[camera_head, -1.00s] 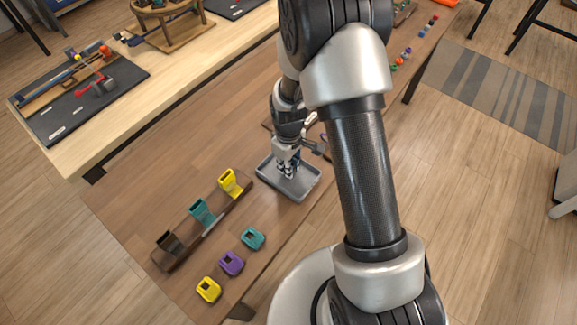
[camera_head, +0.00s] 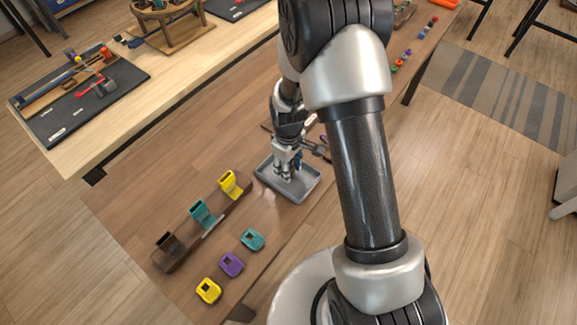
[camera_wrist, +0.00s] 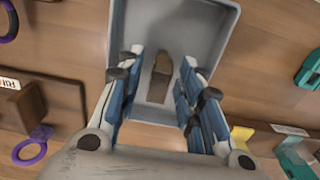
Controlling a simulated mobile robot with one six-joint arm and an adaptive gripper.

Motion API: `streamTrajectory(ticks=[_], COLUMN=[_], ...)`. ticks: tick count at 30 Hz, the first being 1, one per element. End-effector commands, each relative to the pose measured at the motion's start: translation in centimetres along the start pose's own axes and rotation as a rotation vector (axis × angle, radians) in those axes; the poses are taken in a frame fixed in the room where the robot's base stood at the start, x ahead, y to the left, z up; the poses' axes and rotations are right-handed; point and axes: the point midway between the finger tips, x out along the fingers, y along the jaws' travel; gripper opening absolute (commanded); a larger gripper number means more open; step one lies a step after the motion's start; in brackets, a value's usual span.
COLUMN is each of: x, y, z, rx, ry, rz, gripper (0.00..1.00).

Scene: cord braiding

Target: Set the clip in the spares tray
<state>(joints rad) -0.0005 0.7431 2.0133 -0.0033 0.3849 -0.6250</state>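The grey spares tray (camera_head: 312,184) sits on the brown table in the head view, and its bare floor also shows in the wrist view (camera_wrist: 190,25). A brown clip (camera_wrist: 160,78) lies in the tray, between my fingers. My gripper (camera_head: 286,172) reaches down into the tray. In the wrist view my gripper (camera_wrist: 160,90) is open, with its blue-padded fingers apart and a gap on each side of the clip. The clip is too small and hidden to make out in the head view.
A rack (camera_head: 212,229) holds dark, teal and yellow clips left of the tray. Loose teal (camera_head: 252,239), purple (camera_head: 231,264) and yellow (camera_head: 208,290) pieces lie in front of it. A purple ring (camera_wrist: 30,150) lies near a labelled block (camera_wrist: 40,105).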

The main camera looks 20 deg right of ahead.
Motion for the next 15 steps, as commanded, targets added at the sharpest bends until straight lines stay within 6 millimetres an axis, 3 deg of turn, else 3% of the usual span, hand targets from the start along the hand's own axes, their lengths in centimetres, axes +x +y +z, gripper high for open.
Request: streamTrajectory(ticks=[15], x=[-10.1], y=[0.1], z=[-0.1], rx=[0.000], ry=[0.003], rz=[0.002], gripper=[0.34])
